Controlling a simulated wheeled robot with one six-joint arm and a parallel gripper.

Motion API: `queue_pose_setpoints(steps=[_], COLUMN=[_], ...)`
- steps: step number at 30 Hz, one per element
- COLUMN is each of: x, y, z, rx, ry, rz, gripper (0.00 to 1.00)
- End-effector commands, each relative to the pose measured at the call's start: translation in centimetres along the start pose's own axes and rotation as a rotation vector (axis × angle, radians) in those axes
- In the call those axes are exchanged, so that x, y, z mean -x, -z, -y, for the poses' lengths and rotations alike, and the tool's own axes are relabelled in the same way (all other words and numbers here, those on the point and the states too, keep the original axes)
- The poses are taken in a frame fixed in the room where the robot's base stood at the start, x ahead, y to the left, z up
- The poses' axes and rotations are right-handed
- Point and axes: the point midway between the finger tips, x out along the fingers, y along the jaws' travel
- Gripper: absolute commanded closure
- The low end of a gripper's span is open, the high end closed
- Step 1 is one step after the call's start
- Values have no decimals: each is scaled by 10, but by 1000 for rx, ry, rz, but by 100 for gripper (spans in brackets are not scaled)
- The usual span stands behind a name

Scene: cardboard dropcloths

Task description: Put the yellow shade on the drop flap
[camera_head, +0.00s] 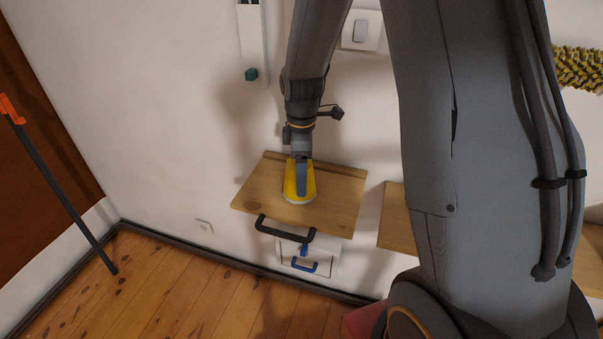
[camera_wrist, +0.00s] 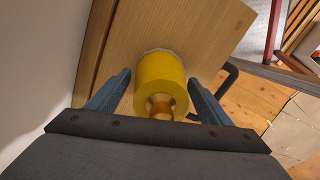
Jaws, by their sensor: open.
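The yellow shade (camera_head: 308,181) stands on the wooden drop flap (camera_head: 339,198), which is folded out level from the wall. In the wrist view the shade (camera_wrist: 161,80) shows its yellow body and a narrower brassy neck towards me, with a pale rim against the flap (camera_wrist: 205,22). My gripper (camera_head: 301,178) is above the flap and reaches down at the shade. In the wrist view my gripper (camera_wrist: 158,92) is open, with one blue finger on each side of the shade. I cannot tell whether either finger touches it.
Another wooden shelf (camera_head: 397,222) is to the right. A dark pole with an orange top (camera_head: 58,185) leans at the left.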

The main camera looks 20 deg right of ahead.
Motion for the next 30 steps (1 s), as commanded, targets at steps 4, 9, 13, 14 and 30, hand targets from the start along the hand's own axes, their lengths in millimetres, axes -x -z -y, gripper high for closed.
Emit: queue_pose_setpoints(steps=[4,9,13,14,30], x=[12,43,70,77,112], y=[0,1,1,1,-7], z=[-1,-2,-2,-2,23], rx=[0,0,0,0,-170], ry=[-3,-6,-6,-6,-6], rz=[-1,-2,-2,-2,-3], gripper=[27,27,27,27,27])
